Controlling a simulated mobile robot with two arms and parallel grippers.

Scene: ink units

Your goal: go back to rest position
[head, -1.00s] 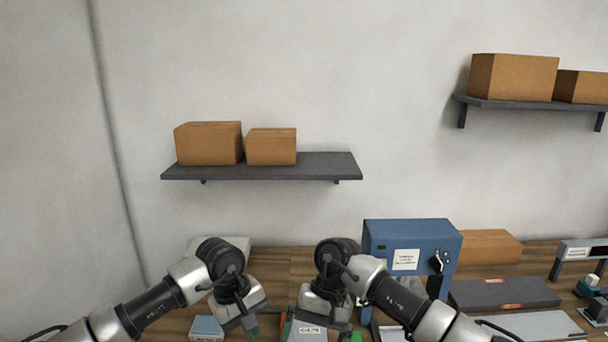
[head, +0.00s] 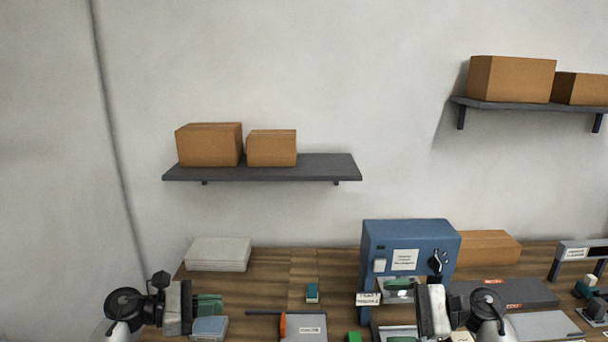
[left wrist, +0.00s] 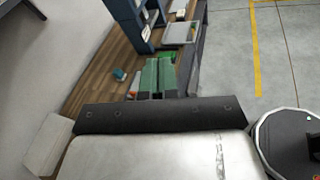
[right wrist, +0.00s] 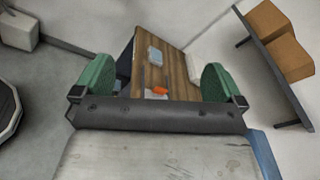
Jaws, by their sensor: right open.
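My left gripper (head: 210,303) is low at the left of the head view, over the front left of the workbench, its green fingers pointing right. In the left wrist view its two green fingers (left wrist: 157,76) lie side by side with nothing seen between them. My right gripper (head: 402,289) is in front of the blue machine, pointing left. In the right wrist view its green fingers (right wrist: 157,82) are wide apart and empty. Both grippers are held apart from each other.
The blue machine (head: 410,232) stands at the back of the wooden bench (head: 265,285). A small teal-and-white block (head: 312,293), a pale blue box (head: 210,328) and a labelled grey unit (head: 303,328) are on the bench. A pale flat box (head: 218,254) lies back left.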

